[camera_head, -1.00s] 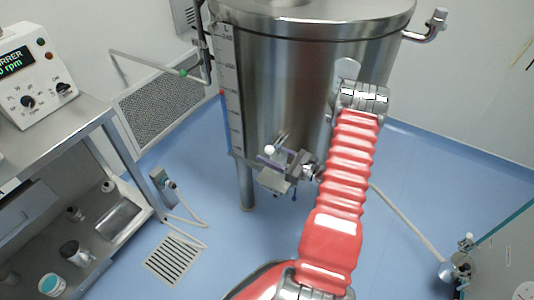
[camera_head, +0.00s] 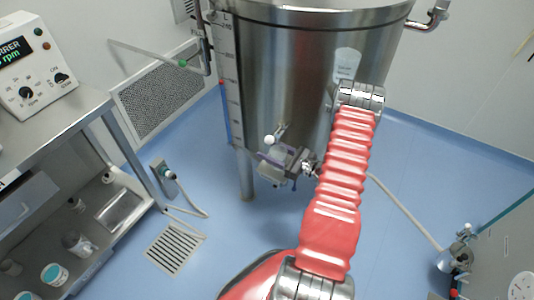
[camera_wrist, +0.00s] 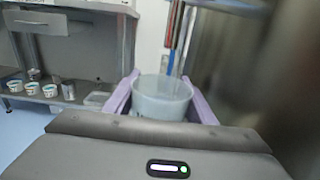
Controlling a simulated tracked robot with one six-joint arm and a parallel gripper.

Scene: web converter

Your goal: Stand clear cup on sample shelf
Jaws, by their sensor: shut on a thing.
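My gripper (camera_head: 284,164) is in front of the steel tank's lower part in the head view. Its purple fingers are shut on the clear cup (camera_wrist: 162,104), one on each side in the wrist view. The cup looks upright, its open rim facing up. It is small and partly hidden in the head view. The sample shelf appears to be the low grey shelf (camera_wrist: 30,104) under the bench at left in the wrist view. Several white cups (camera_wrist: 32,88) stand along it. The held cup is well apart from this shelf.
The tank (camera_head: 285,85) fills the middle of the head view. The bench (camera_head: 55,125) at left carries a control box (camera_head: 32,70). A metal tray (camera_head: 118,212) lies on the low shelf. Blue floor (camera_head: 225,240) is open between bench and tank. A hose (camera_head: 405,212) lies at right.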

